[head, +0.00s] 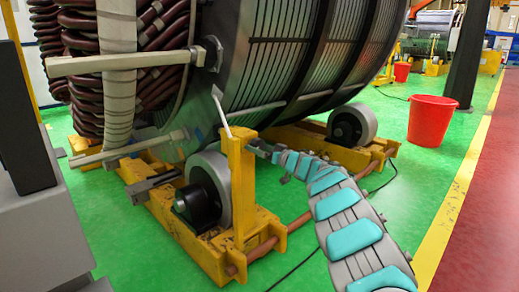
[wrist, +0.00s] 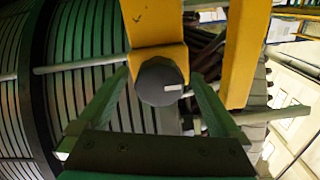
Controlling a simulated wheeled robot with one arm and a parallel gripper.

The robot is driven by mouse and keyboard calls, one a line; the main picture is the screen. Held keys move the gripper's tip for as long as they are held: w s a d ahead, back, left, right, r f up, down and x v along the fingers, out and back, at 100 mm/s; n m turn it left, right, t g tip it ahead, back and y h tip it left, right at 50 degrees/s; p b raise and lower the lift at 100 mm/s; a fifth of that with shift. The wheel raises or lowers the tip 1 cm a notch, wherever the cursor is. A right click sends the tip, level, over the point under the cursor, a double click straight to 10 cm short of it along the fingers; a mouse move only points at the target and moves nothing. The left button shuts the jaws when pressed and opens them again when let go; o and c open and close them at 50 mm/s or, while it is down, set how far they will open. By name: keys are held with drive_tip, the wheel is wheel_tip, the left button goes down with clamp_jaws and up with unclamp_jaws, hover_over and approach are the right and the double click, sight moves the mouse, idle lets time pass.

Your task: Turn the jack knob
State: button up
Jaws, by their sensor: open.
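The jack knob (wrist: 162,84) is a dark grey round knob with a small white mark on its right side. It sits on a yellow bracket (wrist: 154,22) in the wrist view. My gripper (wrist: 160,76) is open, with one finger to the left of the knob and one to the right. Gaps show between the knob and both fingers. I cannot tell how far the fingertips reach along it. In the head view, my arm reaches to the yellow upright post (head: 239,185) beside a grey roller (head: 212,172). I cannot make out the knob there.
A large ribbed stator (head: 285,55) with brown coils (head: 80,60) rests above the rollers. A yellow bar (wrist: 240,55) stands close to the right finger in the wrist view. A red bucket (head: 431,120) stands on the green floor at right. The floor between is mostly clear.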

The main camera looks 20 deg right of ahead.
drive_tip(key=shift+w, duration=0.1)
drive_tip(key=c, duration=1.4)
